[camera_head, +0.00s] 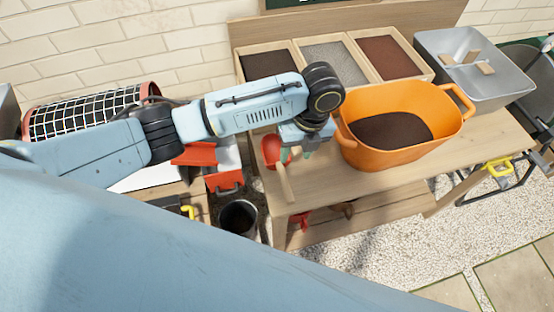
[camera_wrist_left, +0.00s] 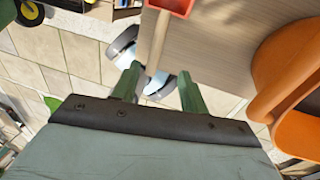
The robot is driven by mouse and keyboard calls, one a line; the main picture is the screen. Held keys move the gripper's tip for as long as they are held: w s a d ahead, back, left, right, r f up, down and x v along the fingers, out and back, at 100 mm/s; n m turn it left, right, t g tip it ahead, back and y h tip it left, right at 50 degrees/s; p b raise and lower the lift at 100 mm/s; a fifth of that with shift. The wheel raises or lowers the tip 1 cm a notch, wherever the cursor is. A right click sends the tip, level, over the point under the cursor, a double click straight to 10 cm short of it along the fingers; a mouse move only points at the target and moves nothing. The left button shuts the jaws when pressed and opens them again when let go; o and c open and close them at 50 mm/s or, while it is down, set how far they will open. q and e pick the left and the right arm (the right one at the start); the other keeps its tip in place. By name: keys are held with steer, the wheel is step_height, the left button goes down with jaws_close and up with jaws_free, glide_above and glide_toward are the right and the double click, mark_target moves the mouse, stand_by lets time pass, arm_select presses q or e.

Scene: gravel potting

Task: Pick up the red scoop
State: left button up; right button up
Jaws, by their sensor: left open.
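The red scoop (camera_head: 270,151) lies on the wooden table near its front left corner, its pale wooden handle (camera_head: 285,185) pointing to the front edge. My left gripper (camera_head: 302,151) is just above and beside the scoop, with its green fingers partly hidden by the wrist. In the left wrist view, the red scoop (camera_wrist_left: 172,6) is cut off at the top edge. Its handle runs down toward the gap between the open fingers of my left gripper (camera_wrist_left: 160,72). The fingers do not appear closed on the handle. My right gripper is not in view.
An orange tub (camera_head: 358,156) of dark soil stands close to the right of the gripper. Behind it is a wooden tray (camera_head: 348,36) with three filled compartments. A grey metal basin (camera_head: 430,45) is at the back right. A dark bucket (camera_head: 238,217) stands below the table's left end.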

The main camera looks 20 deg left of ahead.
mark_target(284, 174)
arm_select(q)
steer(key=a+f, duration=0.1)
steer(key=f, duration=0.3)
steer(key=a+f, duration=0.1)
steer(key=f, duration=0.3)
steer(key=a+f+b, duration=0.1)
steer(key=f, duration=0.3)
steer(key=shift+s+f, duration=0.4)
steer(key=shift+c, duration=0.3)
jaws_close()
